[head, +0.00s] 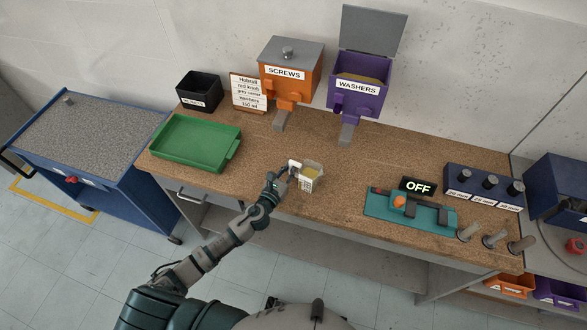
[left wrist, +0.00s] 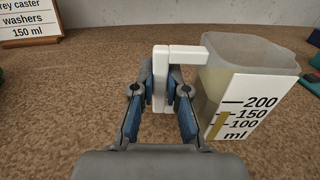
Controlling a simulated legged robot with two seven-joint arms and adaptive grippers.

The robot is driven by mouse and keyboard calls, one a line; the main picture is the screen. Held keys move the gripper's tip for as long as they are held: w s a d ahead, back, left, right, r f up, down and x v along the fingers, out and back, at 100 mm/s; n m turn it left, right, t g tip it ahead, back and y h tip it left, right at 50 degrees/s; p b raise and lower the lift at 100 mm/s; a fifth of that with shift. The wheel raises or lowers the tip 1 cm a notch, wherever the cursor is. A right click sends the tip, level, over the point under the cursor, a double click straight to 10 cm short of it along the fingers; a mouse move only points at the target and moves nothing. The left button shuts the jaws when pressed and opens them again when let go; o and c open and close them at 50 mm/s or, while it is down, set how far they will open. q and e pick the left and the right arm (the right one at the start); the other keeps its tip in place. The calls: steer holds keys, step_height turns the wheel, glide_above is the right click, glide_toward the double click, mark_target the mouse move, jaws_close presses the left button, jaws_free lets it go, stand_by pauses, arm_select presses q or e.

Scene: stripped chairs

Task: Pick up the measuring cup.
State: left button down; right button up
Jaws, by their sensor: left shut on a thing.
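The measuring cup (head: 311,174) stands upright on the workbench, a little left of its middle. It is translucent, with a white scale panel and a white handle on its left side. In the left wrist view the cup (left wrist: 245,90) shows marks of 100, 150 and 200 ml, with a yellowish bar beside the scale reaching about the 150 mark. My left gripper (head: 285,172) is at the cup's handle. In the left wrist view its two blue-padded fingers (left wrist: 161,100) are shut on the white handle. My right gripper is not in view.
A green tray (head: 185,163) lies to the left. Behind stand an orange screws dispenser (head: 292,75), a purple washers dispenser (head: 357,98) with raised lid, a sign (head: 248,92) and a black bin (head: 198,94). A teal fixture (head: 380,208) lies to the right.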

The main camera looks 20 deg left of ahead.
arm_select(q)
steer(key=shift+r, duration=0.3)
steer(key=shift+a+r, duration=0.2)
steer(key=shift+a+r+p, duration=0.35)
steer(key=shift+r+p, duration=0.1)
steer(key=shift+r, duration=0.2)
steer(key=shift+a+r+p, duration=0.1)
steer(key=shift+r+p, duration=0.2)
steer(key=shift+r, duration=0.4)
steer(key=s+d, duration=0.1)
steer(key=s, duration=0.3)
steer(key=s+d, duration=0.1)
steer(key=s, duration=0.1)
steer(key=shift+d+r, duration=0.15)
steer(key=shift+d, duration=0.15)
steer(key=s+d, duration=0.2)
steer(key=s, duration=0.7)
steer(key=shift+s+r+b, duration=0.2)
steer(key=shift+r+b, duration=0.2)
steer(key=shift+r, duration=0.05)
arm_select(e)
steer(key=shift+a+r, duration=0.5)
